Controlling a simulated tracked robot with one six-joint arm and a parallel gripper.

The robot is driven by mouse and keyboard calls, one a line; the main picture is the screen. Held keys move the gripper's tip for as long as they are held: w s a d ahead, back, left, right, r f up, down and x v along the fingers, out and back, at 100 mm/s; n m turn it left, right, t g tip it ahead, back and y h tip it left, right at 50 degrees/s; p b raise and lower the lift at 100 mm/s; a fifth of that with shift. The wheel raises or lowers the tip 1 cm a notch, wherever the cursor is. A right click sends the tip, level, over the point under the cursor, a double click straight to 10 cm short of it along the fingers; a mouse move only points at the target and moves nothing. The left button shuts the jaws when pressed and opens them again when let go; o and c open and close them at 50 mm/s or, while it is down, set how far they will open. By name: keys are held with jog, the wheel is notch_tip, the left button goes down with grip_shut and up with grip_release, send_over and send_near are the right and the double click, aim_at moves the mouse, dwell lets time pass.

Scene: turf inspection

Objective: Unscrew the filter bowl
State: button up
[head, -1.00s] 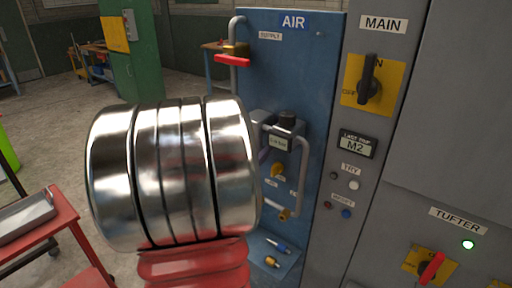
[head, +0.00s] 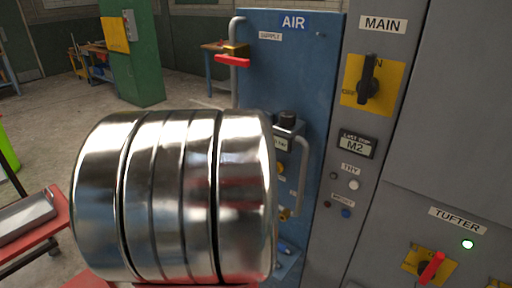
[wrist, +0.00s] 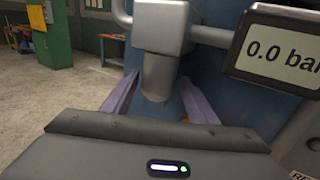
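The filter bowl (wrist: 158,78) is a grey cylinder hanging below a grey block (wrist: 162,25) in the wrist view. My gripper (wrist: 159,80) has two purple fingers, standing apart on the left and right of the bowl. A narrow gap seems to show on each side; I cannot tell for sure whether either finger touches it. The bowl still hangs upright under its block.
The gauge reads 0.0 bar in the wrist view (wrist: 282,40). The blue AIR panel (head: 318,60) carries a grey pipe and a red-handled supply valve (head: 232,60). A grey pipe loop (head: 303,170) stands right of the gauge. A red cart (head: 55,225) is at left.

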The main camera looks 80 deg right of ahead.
jog(key=shift+w+d+r, duration=0.1)
jog(key=shift+r, duration=1.65)
jog(key=shift+c, duration=0.4)
jog(key=shift+f, duration=0.3)
jog(key=c, duration=0.9)
jog(key=o, duration=0.5)
jog(key=shift+f, duration=0.15)
grip_shut()
jog(key=shift+g, duration=0.3)
jog(key=shift+m+g, duration=1.2)
jog(key=shift+g, duration=0.4)
jog(key=shift+m+g+y, duration=0.4)
jog(key=shift+m+g, duration=0.3)
jog(key=shift+g, duration=0.3)
